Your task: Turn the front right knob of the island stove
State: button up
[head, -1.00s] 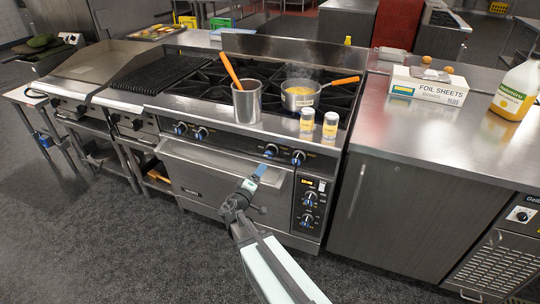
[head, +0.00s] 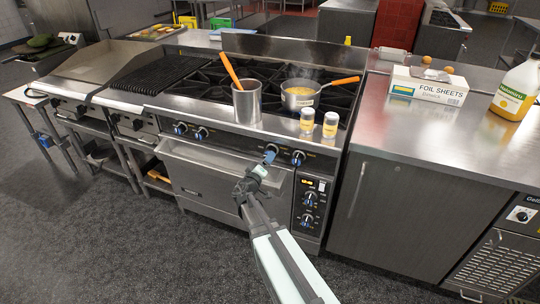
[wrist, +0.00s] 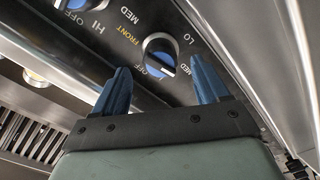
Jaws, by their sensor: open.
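The stove (head: 225,185) has a pair of front knobs at the right of its upper panel. The right knob of this pair (head: 298,157) shows clear of my gripper. My gripper (head: 269,157) is raised in front of the left knob of the pair, which it partly hides. In the wrist view, my gripper (wrist: 158,72) is open with its two blue fingers apart. A blue-and-silver knob (wrist: 160,57) with "FRONT" printed beside it shows between and just beyond the fingertips. Another knob (wrist: 75,3) is cut off at the upper left.
Two shakers (head: 318,123), a tall pot (head: 246,103) with an orange-handled utensil and a pan of yellow food (head: 299,96) stand on the stove top. The oven handle (head: 215,158) runs below the panel. Lower oven knobs (head: 309,199) sit at the right. Floor in front is clear.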

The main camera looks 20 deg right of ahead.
jog(key=shift+x, duration=2.6)
jog(key=shift+c, duration=0.4)
jog(key=c, duration=0.9)
